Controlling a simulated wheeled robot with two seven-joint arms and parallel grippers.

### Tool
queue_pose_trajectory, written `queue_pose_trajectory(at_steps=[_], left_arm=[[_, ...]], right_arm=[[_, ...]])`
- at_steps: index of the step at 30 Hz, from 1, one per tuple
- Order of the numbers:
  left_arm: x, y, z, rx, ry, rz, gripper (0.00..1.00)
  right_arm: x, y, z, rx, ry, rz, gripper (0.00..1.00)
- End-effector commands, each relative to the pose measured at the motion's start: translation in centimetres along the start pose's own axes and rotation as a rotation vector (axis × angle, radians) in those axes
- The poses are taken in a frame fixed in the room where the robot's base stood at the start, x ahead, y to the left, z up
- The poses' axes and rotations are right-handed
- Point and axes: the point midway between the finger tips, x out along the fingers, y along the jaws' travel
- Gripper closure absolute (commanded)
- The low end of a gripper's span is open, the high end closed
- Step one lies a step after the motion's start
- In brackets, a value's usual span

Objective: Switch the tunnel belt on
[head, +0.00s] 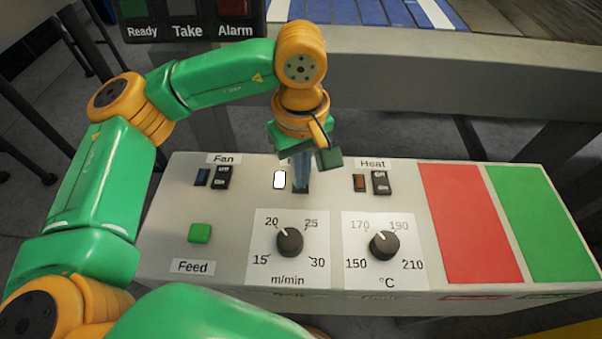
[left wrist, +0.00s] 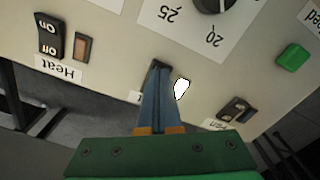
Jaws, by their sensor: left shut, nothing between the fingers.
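The panel (head: 180,250) has a middle rocker switch between Fan and Heat, mostly hidden behind my left gripper's fingers. A dark bit of this middle switch (left wrist: 158,64) shows at the fingertips in the left wrist view; its label is covered. The lamp (head: 279,180) beside it glows white, also in the left wrist view (left wrist: 182,88). My left gripper (head: 302,184) is shut and empty, pointing down with its tips at the switch. I cannot tell whether they touch it or which way it is tipped. My right gripper is not in view.
The Fan switch (head: 221,178) and Heat switch (head: 381,183) flank the middle one, with dark lamps. Two knobs (head: 290,242) (head: 384,245), a green Feed button (head: 200,233), and red (head: 465,225) and green (head: 545,220) areas share the panel. A blue belt (head: 345,12) lies behind.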

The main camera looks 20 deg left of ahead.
Motion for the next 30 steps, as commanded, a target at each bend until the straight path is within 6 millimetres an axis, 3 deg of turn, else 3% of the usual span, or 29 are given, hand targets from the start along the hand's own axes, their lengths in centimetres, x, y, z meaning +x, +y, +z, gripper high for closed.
queue_pose_trajectory(at_steps=[16, 30], left_arm=[[-6.5, 0.0, 0.0, 0.001, 0.0, 0.002, 1.0], [-6.6, 0.0, 0.0, 0.0, 0.0, 0.001, 1.0]], right_arm=[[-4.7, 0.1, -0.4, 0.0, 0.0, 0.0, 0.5], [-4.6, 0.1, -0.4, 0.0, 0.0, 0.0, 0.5]])
